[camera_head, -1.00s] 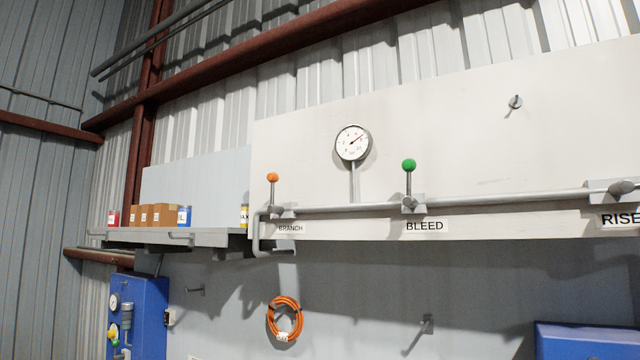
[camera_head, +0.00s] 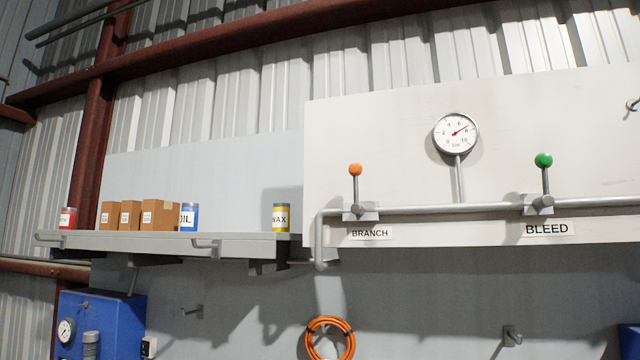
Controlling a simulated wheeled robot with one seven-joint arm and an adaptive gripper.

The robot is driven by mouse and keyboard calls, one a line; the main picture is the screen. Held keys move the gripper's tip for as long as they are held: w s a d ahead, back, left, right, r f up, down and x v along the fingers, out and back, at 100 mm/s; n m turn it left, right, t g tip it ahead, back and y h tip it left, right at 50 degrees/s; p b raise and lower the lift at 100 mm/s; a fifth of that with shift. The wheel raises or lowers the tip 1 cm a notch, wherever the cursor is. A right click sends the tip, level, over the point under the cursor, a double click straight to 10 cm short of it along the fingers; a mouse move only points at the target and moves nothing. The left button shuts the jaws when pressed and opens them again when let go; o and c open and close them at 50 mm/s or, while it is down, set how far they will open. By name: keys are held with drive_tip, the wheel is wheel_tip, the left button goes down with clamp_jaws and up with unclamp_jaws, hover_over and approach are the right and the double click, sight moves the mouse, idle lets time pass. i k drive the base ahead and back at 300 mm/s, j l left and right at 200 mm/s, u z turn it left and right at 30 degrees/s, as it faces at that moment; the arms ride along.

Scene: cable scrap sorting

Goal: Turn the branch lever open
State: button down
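The branch lever (camera_head: 356,186) is a thin grey stem with an orange ball on top. It stands upright on a grey valve body on the pipe (camera_head: 450,209), above the label BRANCH (camera_head: 370,233). To its right, the bleed lever (camera_head: 545,178) with a green ball also stands upright, above the label BLEED (camera_head: 549,229). A round gauge (camera_head: 456,134) is between them, its needle pointing to the upper right. My gripper is not in view.
A grey shelf (camera_head: 170,243) left of the white panel (camera_head: 400,120) holds cardboard boxes (camera_head: 158,215) and several small cans. An orange cable coil (camera_head: 330,338) hangs below the panel. Pegs stick out of the wall. A blue cabinet (camera_head: 100,318) is at the lower left.

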sight(355, 169)
drive_tip(key=i+j, duration=0.5)
drive_tip(key=i+j+z, duration=0.1)
drive_tip(key=i+j, duration=0.45)
drive_tip(key=j, duration=0.15)
